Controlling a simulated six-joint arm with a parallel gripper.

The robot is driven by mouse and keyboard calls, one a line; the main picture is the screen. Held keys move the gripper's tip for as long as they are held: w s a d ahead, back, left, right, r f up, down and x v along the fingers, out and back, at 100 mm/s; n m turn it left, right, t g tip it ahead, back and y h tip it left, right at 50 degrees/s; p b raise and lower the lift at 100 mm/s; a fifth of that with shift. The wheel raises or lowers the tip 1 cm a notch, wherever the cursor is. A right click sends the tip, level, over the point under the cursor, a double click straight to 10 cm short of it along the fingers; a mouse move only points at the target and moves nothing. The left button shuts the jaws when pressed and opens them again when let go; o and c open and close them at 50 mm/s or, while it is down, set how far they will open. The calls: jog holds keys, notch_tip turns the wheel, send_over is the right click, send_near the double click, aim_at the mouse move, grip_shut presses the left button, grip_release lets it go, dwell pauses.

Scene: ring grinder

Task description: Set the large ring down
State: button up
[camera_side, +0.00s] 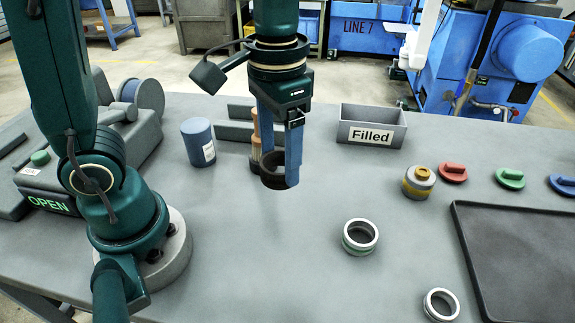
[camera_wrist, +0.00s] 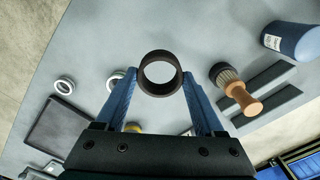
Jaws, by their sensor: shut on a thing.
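My gripper (camera_side: 281,172) points down over the middle of the table. Its two blue fingers are shut on a large dark ring (camera_side: 272,178), which is held above the table. In the wrist view the dark ring (camera_wrist: 159,74) sits between the fingertips (camera_wrist: 159,82), and the table shows through its hole. In the side view one finger partly covers the ring.
A brush (camera_wrist: 233,88) and a blue canister (camera_side: 198,142) stand near the gripper. A "Filled" bin (camera_side: 371,127) is behind. Two silvery rings (camera_side: 360,237) (camera_side: 441,305), a yellow-banded part (camera_side: 418,182) and a dark tray (camera_side: 520,260) lie right. The front middle is bare.

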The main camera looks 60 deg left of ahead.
jog(key=w+a+f+n, duration=0.2)
jog(key=w+a, duration=0.1)
jog(key=w, duration=1)
notch_tip(320, 180, down, 10)
jog(key=shift+d+f, duration=0.1)
jog(key=shift+f, duration=0.05)
jog(key=shift+f, duration=0.1)
jog(key=o, duration=1.6)
jog(key=shift+c, duration=0.2)
